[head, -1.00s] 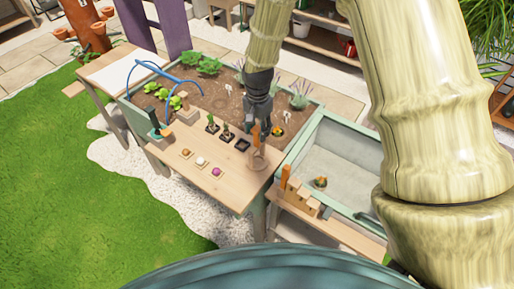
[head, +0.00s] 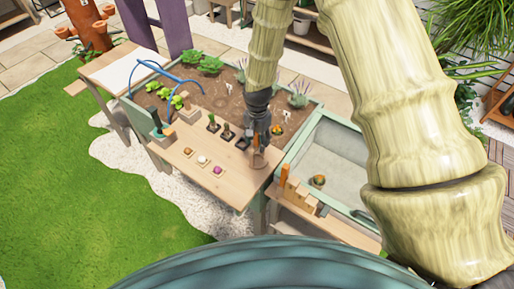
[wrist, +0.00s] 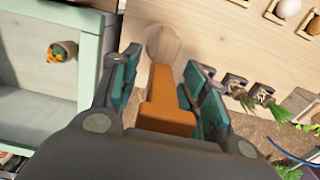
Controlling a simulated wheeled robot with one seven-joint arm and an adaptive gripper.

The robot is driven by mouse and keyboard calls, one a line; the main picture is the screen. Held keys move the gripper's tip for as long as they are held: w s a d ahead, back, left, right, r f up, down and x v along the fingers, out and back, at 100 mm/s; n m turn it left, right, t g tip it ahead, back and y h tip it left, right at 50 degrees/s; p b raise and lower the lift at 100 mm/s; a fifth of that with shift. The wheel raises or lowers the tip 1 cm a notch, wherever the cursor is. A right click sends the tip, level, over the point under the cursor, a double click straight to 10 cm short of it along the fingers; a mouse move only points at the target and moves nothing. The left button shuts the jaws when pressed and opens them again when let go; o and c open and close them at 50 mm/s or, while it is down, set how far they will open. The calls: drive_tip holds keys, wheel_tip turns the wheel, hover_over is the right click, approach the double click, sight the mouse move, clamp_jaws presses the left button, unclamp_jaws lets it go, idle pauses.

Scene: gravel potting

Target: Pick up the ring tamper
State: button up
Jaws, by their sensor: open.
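The ring tamper has an orange handle and a pale round wooden end, and stands on the wooden bench top near its right corner. In the head view its round end (head: 259,160) shows just below my gripper (head: 261,142), which hides most of the handle. In the wrist view the orange handle (wrist: 167,104) lies between the two teal fingers of my gripper (wrist: 161,68), with the round end beyond the fingertips. The fingers are open, with a visible gap on either side of the handle.
Three small items on square pads, including a purple one (head: 218,170), sit along the bench. Several small potted plants (head: 228,133) stand behind them. The grey basin (head: 335,165) with a pale green rim is at the right, with a small pot (head: 318,181) in it.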

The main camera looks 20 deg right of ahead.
clamp_jaws()
drive_tip(key=shift+r, duration=0.15)
